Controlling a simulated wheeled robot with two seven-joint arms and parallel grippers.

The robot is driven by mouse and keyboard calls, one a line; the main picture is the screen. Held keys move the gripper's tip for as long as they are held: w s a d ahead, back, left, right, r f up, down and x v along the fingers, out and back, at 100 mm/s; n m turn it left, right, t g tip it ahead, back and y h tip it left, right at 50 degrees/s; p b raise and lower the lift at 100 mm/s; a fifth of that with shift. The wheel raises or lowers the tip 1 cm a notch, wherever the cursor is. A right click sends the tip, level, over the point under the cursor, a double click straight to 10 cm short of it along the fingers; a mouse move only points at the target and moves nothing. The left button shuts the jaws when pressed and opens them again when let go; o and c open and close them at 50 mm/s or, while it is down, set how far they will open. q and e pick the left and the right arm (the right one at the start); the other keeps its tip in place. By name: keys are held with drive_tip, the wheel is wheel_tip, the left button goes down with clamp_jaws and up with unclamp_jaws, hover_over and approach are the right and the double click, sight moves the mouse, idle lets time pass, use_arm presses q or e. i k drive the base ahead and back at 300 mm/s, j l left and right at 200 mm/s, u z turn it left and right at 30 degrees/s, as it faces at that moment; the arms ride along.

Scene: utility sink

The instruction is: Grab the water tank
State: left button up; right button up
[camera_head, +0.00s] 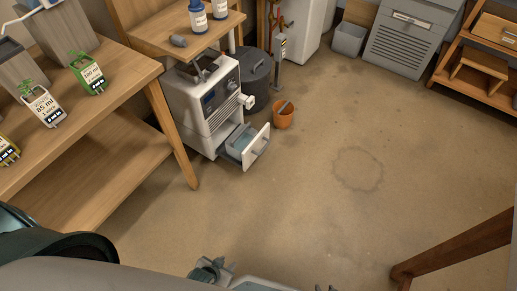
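The water tank (240,141) is a small bluish container in the pulled-out lower drawer of a white machine (203,101). The drawer's white front panel (258,147) has a grey handle and faces the open floor. Most of the tank shows from above, between the panel and the machine body. My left gripper (212,270) shows only in part at the bottom edge, well apart from the tank. A small part of my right gripper (325,288) seems to show further right at the bottom edge. Their fingertips are mostly cut off, so their opening is unclear.
A wooden shelf (95,75) with tagged containers stands left of the machine. An orange bucket (283,116) and a dark lidded bin (255,75) stand close by. A wooden leg (455,250) crosses the lower right. The middle floor is clear.

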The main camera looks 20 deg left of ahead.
sight(242, 140)
drive_tip(key=u, duration=0.7)
drive_tip(key=i+l+u, duration=0.35)
drive_tip(key=l+u, duration=0.35)
drive_tip(key=i+l+u, duration=0.2)
drive_tip(key=l+u, duration=0.15)
drive_tip(key=i+l, duration=0.15)
drive_tip(key=l, duration=0.45)
drive_tip(key=i+l+u, duration=0.15)
drive_tip(key=l, duration=1.1)
drive_tip(key=i+l+u, duration=0.1)
drive_tip(key=l, duration=0.5)
drive_tip(key=i, duration=0.1)
